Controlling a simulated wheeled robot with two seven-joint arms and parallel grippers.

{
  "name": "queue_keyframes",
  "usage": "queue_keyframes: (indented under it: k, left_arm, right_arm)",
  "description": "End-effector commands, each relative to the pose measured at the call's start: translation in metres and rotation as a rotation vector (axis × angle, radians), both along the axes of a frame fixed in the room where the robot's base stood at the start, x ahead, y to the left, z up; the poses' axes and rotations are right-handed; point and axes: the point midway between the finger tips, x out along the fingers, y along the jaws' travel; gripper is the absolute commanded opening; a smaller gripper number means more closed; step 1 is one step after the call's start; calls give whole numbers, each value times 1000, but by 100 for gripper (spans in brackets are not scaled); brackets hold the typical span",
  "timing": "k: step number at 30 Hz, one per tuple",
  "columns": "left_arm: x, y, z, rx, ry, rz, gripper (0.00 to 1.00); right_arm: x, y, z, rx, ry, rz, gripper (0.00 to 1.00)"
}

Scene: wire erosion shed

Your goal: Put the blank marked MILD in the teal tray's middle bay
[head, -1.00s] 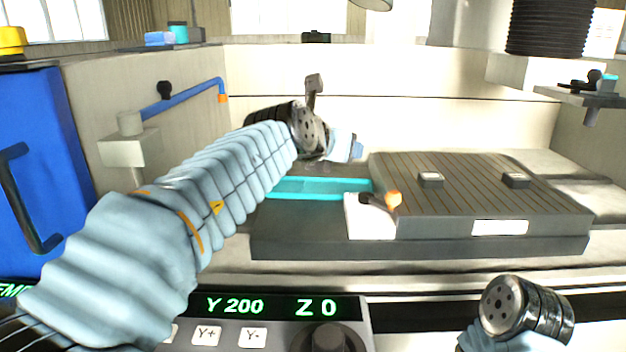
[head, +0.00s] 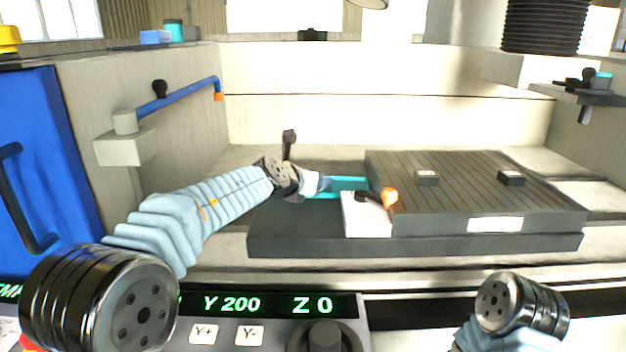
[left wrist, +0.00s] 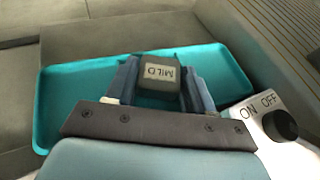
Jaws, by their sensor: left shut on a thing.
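The blank marked MILD (left wrist: 160,76) is a dark grey block with a pale label, upside down in the left wrist view. My left gripper (left wrist: 158,80) is shut on it, one blue-grey finger on each side. They are over the middle of the teal tray (left wrist: 70,112); I cannot tell whether the blank touches its floor. In the head view my left gripper (head: 323,183) is at the teal tray (head: 350,184) and hides its left part and the blank. The bay dividers cannot be made out. My right gripper is not in view.
A blue pipe (head: 180,97) is on the left wall.

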Motion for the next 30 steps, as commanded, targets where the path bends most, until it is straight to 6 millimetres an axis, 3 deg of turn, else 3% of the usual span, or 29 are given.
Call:
queue_keyframes:
  k: [9, 10, 14, 22, 30]
  left_arm:
    - [0, 0, -2, -1, -3, 0, 7]
    - [0, 0, -2, 0, -1, 0, 58]
    - [0, 0, -2, 0, 0, 0, 78]
    - [-6, 2, 4, 0, -2, -1, 79]
    - [-55, 26, 28, -3, -3, -4, 79]
  right_arm:
    - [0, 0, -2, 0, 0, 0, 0]
    - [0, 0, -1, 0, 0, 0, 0]
    - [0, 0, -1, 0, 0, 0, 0]
    - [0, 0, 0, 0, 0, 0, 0]
    - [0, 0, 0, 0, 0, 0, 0]
